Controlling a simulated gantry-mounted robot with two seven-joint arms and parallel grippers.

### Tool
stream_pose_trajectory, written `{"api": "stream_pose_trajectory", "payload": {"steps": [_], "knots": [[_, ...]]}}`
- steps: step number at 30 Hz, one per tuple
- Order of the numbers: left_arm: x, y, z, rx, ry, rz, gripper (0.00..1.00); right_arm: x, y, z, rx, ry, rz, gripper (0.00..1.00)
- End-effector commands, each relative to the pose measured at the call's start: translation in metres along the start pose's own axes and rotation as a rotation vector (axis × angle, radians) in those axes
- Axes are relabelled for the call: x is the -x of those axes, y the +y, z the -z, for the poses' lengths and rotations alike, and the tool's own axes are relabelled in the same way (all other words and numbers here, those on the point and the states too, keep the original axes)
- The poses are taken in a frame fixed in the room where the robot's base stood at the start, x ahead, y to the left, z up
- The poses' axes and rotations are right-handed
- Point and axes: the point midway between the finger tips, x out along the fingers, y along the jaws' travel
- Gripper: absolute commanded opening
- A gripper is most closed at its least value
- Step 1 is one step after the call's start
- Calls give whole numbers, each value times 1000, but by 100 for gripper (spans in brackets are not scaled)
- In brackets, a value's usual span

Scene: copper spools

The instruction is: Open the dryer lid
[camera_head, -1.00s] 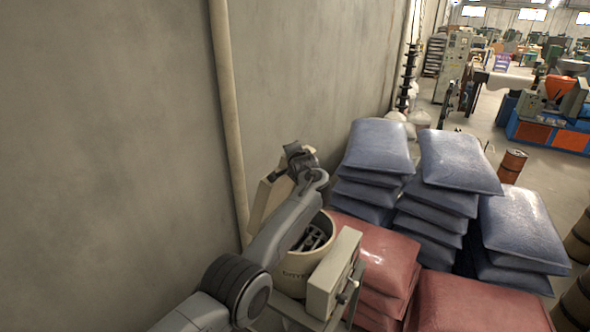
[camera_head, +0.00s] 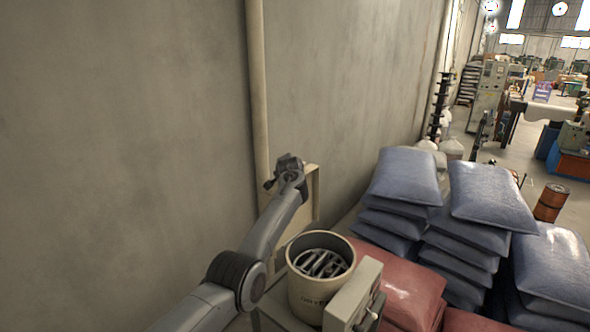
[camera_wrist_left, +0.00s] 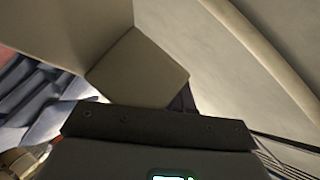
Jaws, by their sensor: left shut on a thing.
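The dryer is a cream drum (camera_head: 308,296) at the bottom middle of the head view. Its round top is uncovered, and a grate-like shape shows inside. The dryer lid (camera_head: 311,192) is a beige panel standing steeply upright behind the drum, near the wall. My left gripper (camera_head: 287,166) is at the lid's upper edge and shut on it; my own wrist hides the fingertips and the exact contact. In the left wrist view, a beige panel (camera_wrist_left: 140,70), apparently part of the lid, lies just beyond the dark gripper body. My right gripper is in neither view.
A beige control box (camera_head: 352,293) stands at the drum's right. Red sacks (camera_head: 405,288) and stacked blue sacks (camera_head: 405,177) fill the space to the right. A grey wall (camera_head: 150,130) with a vertical pipe (camera_head: 257,90) bounds the left and back.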

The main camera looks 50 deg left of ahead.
Motion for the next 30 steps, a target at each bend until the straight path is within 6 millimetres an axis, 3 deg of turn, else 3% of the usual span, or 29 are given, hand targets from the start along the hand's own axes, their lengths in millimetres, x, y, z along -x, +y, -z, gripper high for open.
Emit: {"api": "stream_pose_trajectory", "payload": {"steps": [4, 5, 9, 22, 30], "knots": [[0, 6, 2, -8, 4, -7, 0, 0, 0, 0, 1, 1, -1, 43], [0, 6, 2, -8, 4, -7, 20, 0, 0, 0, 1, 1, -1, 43], [0, 5, 2, -6, 4, -6, 39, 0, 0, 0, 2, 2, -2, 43], [2, 3, 1, -4, 1, -1, 39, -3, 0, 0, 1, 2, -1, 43], [20, 4, 0, -5, 1, 2, 39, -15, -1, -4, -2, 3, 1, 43]]}}
